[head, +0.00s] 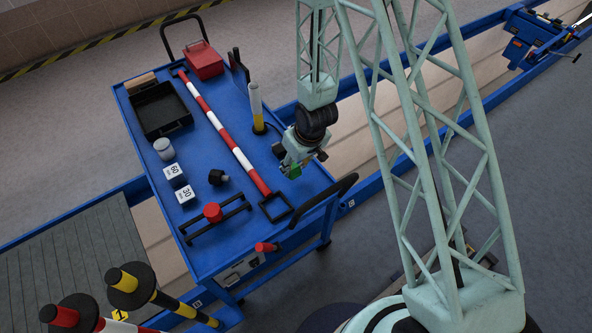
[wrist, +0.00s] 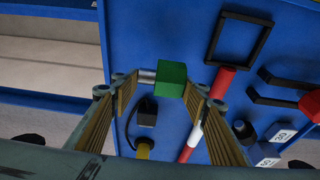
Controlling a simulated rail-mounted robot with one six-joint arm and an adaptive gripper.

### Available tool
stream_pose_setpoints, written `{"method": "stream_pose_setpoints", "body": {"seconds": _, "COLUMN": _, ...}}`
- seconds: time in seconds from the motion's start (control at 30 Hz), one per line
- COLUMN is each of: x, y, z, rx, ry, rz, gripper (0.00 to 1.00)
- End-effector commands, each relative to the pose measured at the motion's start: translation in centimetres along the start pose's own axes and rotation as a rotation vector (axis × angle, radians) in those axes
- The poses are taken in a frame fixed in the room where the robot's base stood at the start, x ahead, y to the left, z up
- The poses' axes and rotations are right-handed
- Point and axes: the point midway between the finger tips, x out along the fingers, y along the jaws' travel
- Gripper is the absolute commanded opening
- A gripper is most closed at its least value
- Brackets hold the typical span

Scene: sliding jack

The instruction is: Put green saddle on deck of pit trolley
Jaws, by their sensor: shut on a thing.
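My gripper (head: 290,163) hangs over the near right part of the blue trolley deck (head: 235,205). It is shut on the green saddle (head: 295,171), a small green block at its tip. In the wrist view the green saddle (wrist: 171,79) sits between the two ribbed fingers, with a short grey cylindrical part on its left. The blue deck fills the background behind it. I cannot tell whether the saddle touches the deck or is slightly above it.
A red-and-white bar (head: 220,127) with black end frames lies along the deck. A yellow-and-white post (head: 257,108) stands behind my gripper.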

Motion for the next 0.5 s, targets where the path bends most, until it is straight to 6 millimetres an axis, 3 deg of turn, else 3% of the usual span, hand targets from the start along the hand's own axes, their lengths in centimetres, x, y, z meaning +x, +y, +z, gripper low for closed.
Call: {"method": "stream_pose_setpoints", "body": {"seconds": 0.5, "x": 3.1, "y": 0.0, "z": 0.9, "rx": 0.001, "ry": 0.0, "rz": 0.0, "gripper": 0.26}}
